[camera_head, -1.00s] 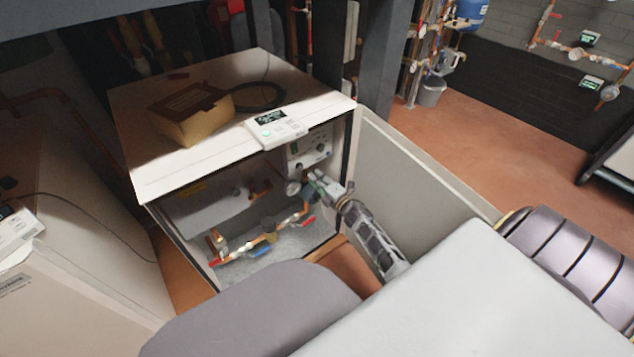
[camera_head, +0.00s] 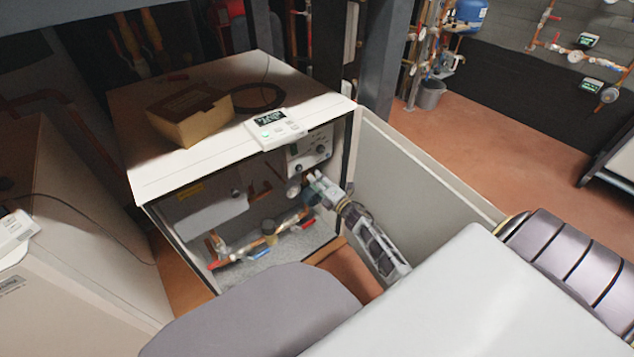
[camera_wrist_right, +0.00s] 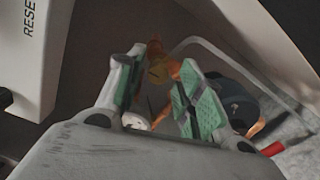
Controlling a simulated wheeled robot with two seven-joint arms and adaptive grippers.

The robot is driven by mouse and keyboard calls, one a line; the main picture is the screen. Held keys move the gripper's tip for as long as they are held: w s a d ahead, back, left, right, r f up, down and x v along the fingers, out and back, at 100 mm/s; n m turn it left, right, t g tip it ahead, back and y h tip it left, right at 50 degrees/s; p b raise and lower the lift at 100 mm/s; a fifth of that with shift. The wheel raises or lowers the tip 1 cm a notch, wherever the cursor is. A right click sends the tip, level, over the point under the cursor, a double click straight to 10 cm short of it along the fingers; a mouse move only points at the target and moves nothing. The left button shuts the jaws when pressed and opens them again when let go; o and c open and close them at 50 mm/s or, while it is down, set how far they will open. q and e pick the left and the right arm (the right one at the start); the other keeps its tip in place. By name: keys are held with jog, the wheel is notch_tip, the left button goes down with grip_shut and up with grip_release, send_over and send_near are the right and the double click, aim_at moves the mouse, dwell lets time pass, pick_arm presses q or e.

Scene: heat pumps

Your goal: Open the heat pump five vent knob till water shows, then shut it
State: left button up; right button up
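The open heat pump cabinet (camera_head: 165,190) stands ahead, with copper pipes, red and blue valve handles and a round gauge (camera_head: 293,187) inside. My right gripper (camera_head: 312,181) reaches into its upper right part, just below the control panel and beside the gauge. In the right wrist view, its green-padded fingers (camera_wrist_right: 160,95) are apart. A brass fitting (camera_wrist_right: 158,68) shows beyond the fingertips, and a small white round part lies between the fingers, lower down. I cannot tell for sure which part is the vent knob. No water is visible. My left gripper is not in view.
A control panel with knobs (camera_head: 310,148) sits above my right gripper. The cabinet's side panel (camera_head: 405,175) stands close to the right of my arm. A cardboard box (camera_head: 190,115) and a display unit (camera_head: 275,129) lie on top. Another white cabinet (camera_head: 80,240) stands at left.

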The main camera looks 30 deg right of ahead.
jog(key=shift+s, duration=0.15)
dwell(0.3)
jog(key=s, duration=0.7)
jog(key=shift+d, duration=0.3)
jog(key=shift+s, duration=0.2)
dwell(0.3)
